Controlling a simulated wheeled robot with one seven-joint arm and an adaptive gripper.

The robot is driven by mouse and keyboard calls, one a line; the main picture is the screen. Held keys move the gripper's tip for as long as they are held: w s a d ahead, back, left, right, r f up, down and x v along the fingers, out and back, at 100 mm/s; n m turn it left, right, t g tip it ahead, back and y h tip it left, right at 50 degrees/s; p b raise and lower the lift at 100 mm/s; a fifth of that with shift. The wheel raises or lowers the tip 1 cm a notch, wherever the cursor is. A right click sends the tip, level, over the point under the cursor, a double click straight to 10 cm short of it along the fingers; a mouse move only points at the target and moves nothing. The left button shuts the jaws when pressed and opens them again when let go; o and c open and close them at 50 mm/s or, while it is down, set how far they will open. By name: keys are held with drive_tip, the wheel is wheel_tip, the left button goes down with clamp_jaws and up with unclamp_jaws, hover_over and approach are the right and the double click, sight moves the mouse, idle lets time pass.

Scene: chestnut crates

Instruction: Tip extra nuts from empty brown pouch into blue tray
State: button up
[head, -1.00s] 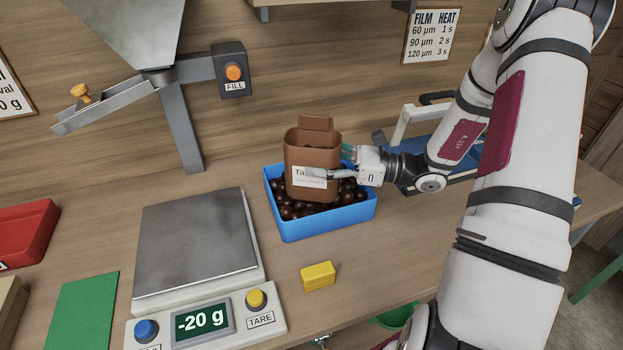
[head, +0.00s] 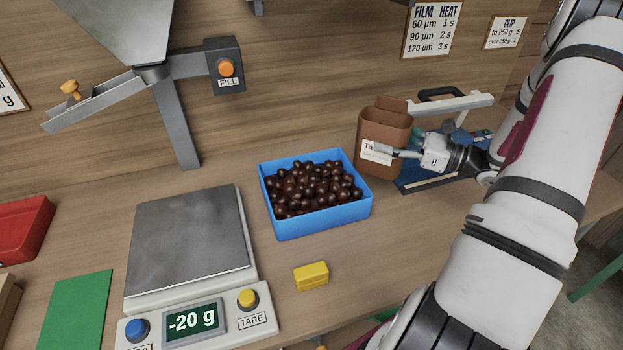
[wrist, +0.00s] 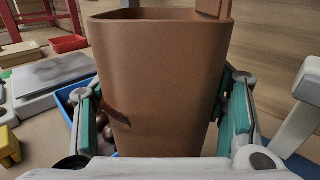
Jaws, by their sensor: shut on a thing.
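The brown pouch (head: 383,137) is upright with its top open, and a white label faces the head camera. My gripper (head: 408,147) is shut on the pouch, with a finger on each side of it in the wrist view (wrist: 165,115). The pouch is just right of the blue tray (head: 326,217), at its back right corner. Whether its bottom touches the bench cannot be told. The tray is filled with dark brown nuts (head: 313,187). The inside of the pouch is hidden from both cameras.
A scale (head: 190,240) reading -20 g stands left of the tray. A yellow block (head: 311,276) lies in front of the tray. A sealer-like device (head: 455,106) with a blue base is behind and right of the pouch. A metal chute (head: 110,95) with a FILL button is at back left.

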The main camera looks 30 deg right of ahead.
sight(360, 139)
drive_tip(key=shift+a+r, duration=0.1)
drive_tip(key=shift+r, duration=0.05)
drive_tip(key=shift+w+a+r+n+g+h+p, duration=0.2)
drive_tip(key=shift+a+r+n+g+h+p, duration=0.3)
drive_tip(key=shift+r+g+p, duration=0.25)
drive_tip(key=shift+w+a+r+n+g+h+p, duration=0.3)
drive_tip(key=shift+a+r+n+g+h, duration=0.2)
drive_tip(key=shift+g+h, duration=0.1)
drive_tip(key=shift+w+a+r+n+g+h+p, duration=0.2)
drive_tip(key=shift+w+a+n+g+h, duration=0.1)
drive_tip(key=shift+a+g+h, duration=0.25)
drive_tip(key=shift+w+a+r+n+g+h+p, duration=0.15)
drive_tip(key=shift+w+a+n+g+h, duration=0.15)
drive_tip(key=shift+a+h, duration=0.25)
drive_tip(key=shift+a+f, duration=0.1)
drive_tip(key=shift+a, duration=0.1)
drive_tip(key=shift+w+a+n+g+h, duration=0.1)
drive_tip(key=shift+a+n+g+h, duration=0.15)
drive_tip(key=shift+g+h, duration=0.3)
drive_tip(key=shift+w+a+f+n+g+h+b, duration=0.15)
drive_tip(key=shift+f+n+g+h+b, duration=0.1)
drive_tip(key=shift+f+h, duration=0.25)
drive_tip(key=shift+a+f+n+g+h+b, duration=0.1)
drive_tip(key=shift+f+g+h+b, duration=0.15)
drive_tip(key=shift+f+h, duration=0.2)
drive_tip(key=shift+w+a+f+n+g+h+b, duration=0.15)
drive_tip(key=shift+f+n+g+h, duration=0.1)
drive_tip(key=shift+f+h, duration=0.25)
idle(0.6)
